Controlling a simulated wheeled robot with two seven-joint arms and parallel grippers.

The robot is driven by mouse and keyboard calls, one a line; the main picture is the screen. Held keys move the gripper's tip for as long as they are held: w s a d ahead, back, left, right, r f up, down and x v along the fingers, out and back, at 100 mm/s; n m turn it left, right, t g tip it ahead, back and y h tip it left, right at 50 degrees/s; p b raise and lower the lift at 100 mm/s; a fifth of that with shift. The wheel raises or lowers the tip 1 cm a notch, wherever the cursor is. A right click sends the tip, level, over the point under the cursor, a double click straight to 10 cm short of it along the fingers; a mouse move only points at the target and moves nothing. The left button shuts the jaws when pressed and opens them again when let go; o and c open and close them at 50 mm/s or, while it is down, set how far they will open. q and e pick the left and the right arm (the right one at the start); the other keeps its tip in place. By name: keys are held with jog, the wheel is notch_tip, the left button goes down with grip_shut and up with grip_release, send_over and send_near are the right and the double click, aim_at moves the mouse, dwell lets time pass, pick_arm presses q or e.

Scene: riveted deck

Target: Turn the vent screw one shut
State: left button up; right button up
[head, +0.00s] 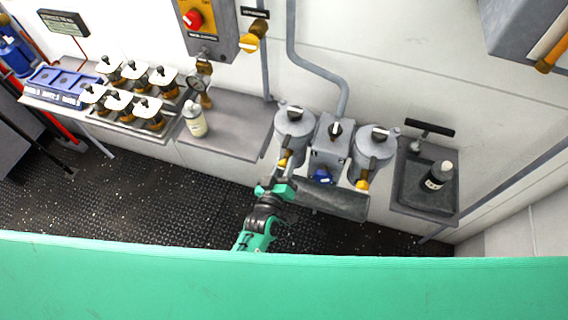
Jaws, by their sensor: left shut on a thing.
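Two grey filter canisters stand side by side at the wall, a left one (295,127) and a right one (372,146). Each has a dark fitting on its lid. My left gripper (284,168) reaches up to the low front of the left canister. It is shut on a small yellow knob (283,161) there, which the jaws partly hide. A matching yellow knob (362,185) shows uncovered under the right canister. I cannot read any label that marks which part is vent screw one. My right gripper is out of view.
Between the canisters is a grey valve box (331,142) with a blue knob (322,175). A white bottle (194,119) stands on the left shelf near several small valves. The deck (180,205) at left is clear.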

pick_arm(q)
jog(key=shift+f, duration=0.1)
dwell(0.3)
jog(key=o, duration=1)
jog(key=shift+s+a, duration=0.1)
jog(key=shift+s, duration=0.35)
jog(key=shift+b+v, duration=2)
jog(key=shift+v, duration=4.45)
